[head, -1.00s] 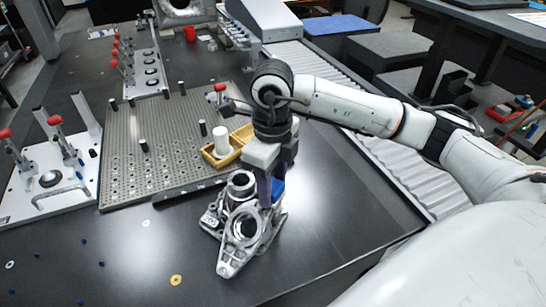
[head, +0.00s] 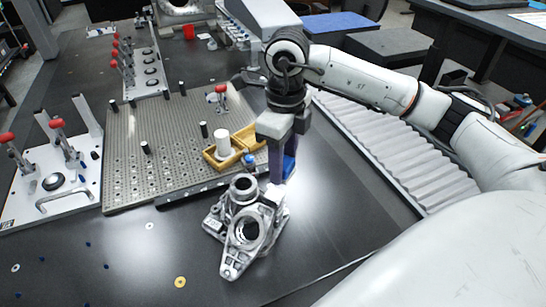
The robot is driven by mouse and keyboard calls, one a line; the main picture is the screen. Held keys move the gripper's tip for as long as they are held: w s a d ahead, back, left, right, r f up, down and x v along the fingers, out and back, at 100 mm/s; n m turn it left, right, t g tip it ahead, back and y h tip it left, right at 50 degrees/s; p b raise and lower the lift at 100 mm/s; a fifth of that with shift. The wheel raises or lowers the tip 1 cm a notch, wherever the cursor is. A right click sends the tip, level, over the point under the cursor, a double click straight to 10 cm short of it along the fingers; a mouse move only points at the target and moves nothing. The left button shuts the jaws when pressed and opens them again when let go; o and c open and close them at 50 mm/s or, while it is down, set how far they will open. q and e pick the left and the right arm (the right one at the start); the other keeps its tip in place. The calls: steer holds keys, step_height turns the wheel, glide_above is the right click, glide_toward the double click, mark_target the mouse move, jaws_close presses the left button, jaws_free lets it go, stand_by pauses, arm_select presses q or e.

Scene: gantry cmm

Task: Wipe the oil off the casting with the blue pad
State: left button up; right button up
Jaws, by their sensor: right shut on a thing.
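The grey metal casting (head: 240,228) lies on the dark table, with two round bores facing up and a pointed lug towards the front. My right gripper (head: 280,172) points down just behind the casting's upper right side, shut on the blue pad (head: 290,167). The fingers hide part of the pad. I cannot tell whether the pad touches the casting. No oil can be made out on the casting at this size. My left gripper is not in view.
The table in front is mostly clear.

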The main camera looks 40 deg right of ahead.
steer(key=shift+r+p, duration=0.7)
steer(key=shift+r, duration=0.7)
